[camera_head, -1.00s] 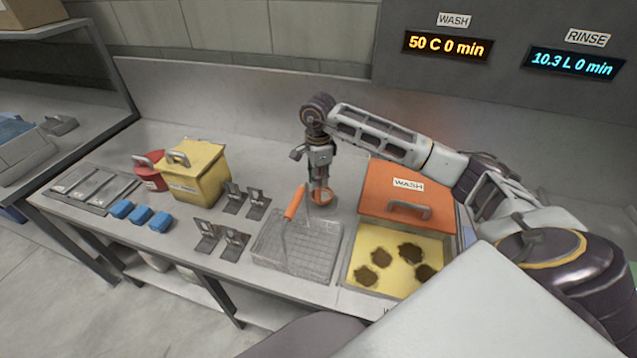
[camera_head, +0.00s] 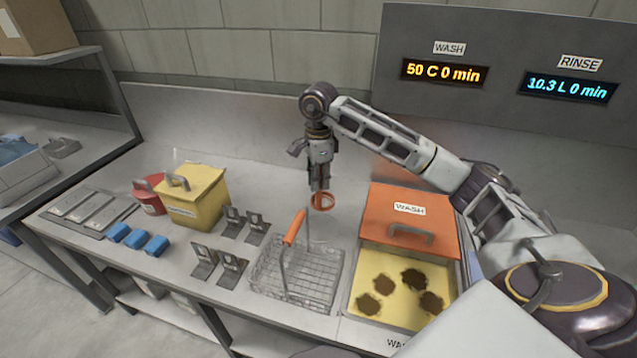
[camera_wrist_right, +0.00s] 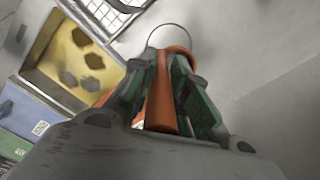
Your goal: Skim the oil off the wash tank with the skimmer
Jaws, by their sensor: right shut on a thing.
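The skimmer (camera_head: 322,202) is orange. In the right wrist view its orange handle (camera_wrist_right: 161,104) runs between the fingers, and a thin wire loop shows beyond it. My right gripper (camera_head: 318,185) is shut on it, pointing down above the counter, behind the wire basket and left of the wash tank. The wash tank (camera_head: 349,297) has an orange lid (camera_head: 408,212) over its rear part. Its front is open, showing yellow liquid with several dark brown oil patches (camera_head: 413,277). The tank also shows in the right wrist view (camera_wrist_right: 39,86). My left gripper is not in view.
A wire basket (camera_head: 297,268) with an orange handle stands just left of the tank. Metal clips (camera_head: 229,268), blue blocks (camera_head: 137,238), a yellow bin (camera_head: 195,200) and a red container (camera_head: 148,193) are farther left. The back wall carries the wash and rinse displays.

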